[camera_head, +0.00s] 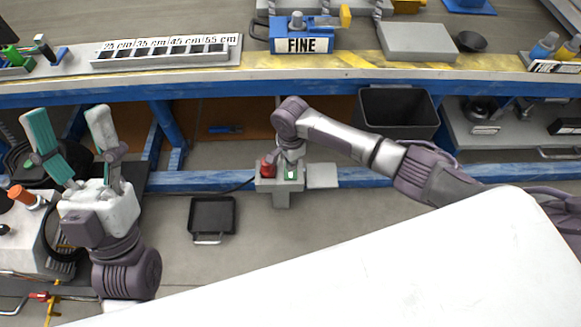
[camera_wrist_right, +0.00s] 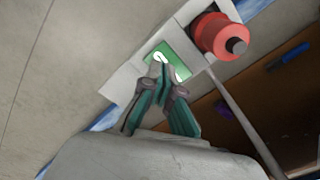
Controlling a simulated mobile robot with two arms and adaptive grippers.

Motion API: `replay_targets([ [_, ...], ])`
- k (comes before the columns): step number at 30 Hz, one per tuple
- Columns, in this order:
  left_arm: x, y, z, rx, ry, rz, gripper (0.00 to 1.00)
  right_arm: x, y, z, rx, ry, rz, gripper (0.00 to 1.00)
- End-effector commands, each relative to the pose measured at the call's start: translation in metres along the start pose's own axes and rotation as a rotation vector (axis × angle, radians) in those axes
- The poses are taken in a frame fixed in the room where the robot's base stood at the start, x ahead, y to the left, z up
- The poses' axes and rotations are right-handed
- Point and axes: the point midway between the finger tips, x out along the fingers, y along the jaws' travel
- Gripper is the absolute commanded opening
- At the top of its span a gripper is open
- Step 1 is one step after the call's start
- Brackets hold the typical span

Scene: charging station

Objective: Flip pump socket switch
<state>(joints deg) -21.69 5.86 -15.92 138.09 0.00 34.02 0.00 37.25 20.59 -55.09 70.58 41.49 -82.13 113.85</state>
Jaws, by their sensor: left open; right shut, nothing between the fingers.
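The pump socket box (camera_head: 267,184) is a light grey unit at the workbench's lower blue beam, with a red plug (camera_head: 267,168) on its left and a green switch (camera_head: 291,173) on its right. In the right wrist view the red plug (camera_wrist_right: 218,37) stands beside the green switch panel (camera_wrist_right: 176,64), which carries a white mark. My right gripper (camera_wrist_right: 160,72) is shut and empty, its fingertips over the green panel; whether they touch it I cannot tell. In the head view the right wrist hides part of the box. My left gripper (camera_head: 68,125) is open, empty and far left.
The workbench (camera_head: 350,65) spans the top, with a FINE box (camera_head: 302,36) and a size rack (camera_head: 165,52) on it. A black bin (camera_head: 398,112) stands below it. A small dark tray (camera_head: 212,216) lies on the floor left of the socket box. A white surface fills the lower right.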

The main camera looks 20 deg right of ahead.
Motion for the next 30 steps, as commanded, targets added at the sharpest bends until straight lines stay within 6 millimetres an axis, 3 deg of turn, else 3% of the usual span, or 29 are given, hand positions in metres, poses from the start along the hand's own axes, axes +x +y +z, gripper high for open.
replay_targets([
  [14,0.004,-0.004,0.036,0.013,-0.230,-0.007,0.63,-0.012,0.000,0.000,0.000,-0.001,0.000,0.00],
  [30,-0.011,-0.011,0.078,0.025,-0.498,-0.018,0.63,-0.019,0.000,0.000,0.000,-0.001,0.000,0.00],
])
